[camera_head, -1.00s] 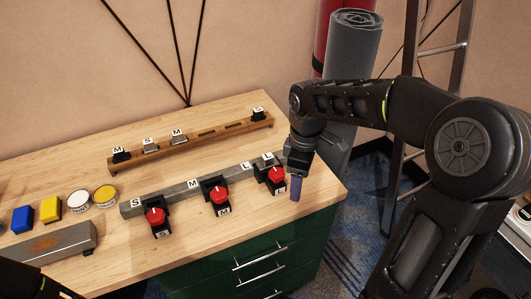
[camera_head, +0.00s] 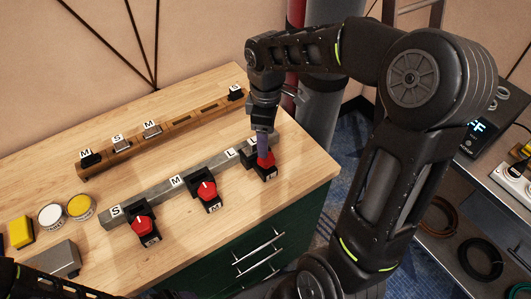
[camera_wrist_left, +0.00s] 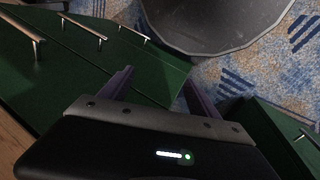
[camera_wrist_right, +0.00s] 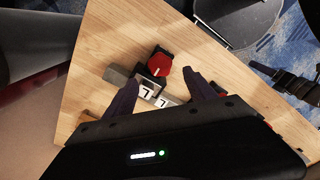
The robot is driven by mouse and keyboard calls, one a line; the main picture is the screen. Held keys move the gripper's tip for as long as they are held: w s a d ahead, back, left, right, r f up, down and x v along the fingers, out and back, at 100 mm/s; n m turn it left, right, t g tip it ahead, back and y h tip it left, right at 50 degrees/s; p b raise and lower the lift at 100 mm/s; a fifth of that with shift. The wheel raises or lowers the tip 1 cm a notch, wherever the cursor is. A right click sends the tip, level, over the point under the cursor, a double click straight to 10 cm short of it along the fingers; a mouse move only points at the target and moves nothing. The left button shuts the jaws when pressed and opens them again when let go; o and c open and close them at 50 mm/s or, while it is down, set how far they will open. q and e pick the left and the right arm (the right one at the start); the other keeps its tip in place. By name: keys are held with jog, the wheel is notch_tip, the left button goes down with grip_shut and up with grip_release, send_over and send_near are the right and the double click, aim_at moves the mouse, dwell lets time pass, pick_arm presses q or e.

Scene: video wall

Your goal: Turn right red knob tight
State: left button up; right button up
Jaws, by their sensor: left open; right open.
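The right red knob (camera_head: 265,160) sits on a black block at the right end of a grey bar on the wooden table. My right gripper (camera_head: 263,145) points down over it, and its fingers partly hide the knob in the head view. In the right wrist view the knob (camera_wrist_right: 160,66) shows ahead of the spread, empty fingers of my right gripper (camera_wrist_right: 166,95). Whether a finger touches the knob I cannot tell. My left gripper (camera_wrist_left: 158,82) is open and empty in the left wrist view, in front of green drawers.
Two more red knobs, the middle one (camera_head: 206,190) and the left one (camera_head: 141,224), stand along the grey bar (camera_head: 160,196). A wooden rack (camera_head: 180,124) lies behind. Yellow and white buttons (camera_head: 50,215) are at left. The table's right edge is close to the right knob.

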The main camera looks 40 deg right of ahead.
aim_at(266, 162)
notch_tip(266, 162, down, 8)
jog(key=shift+r+p, duration=0.2)
jog(key=shift+p, duration=0.15)
jog(key=shift+c, duration=0.2)
jog(key=c, duration=1.3)
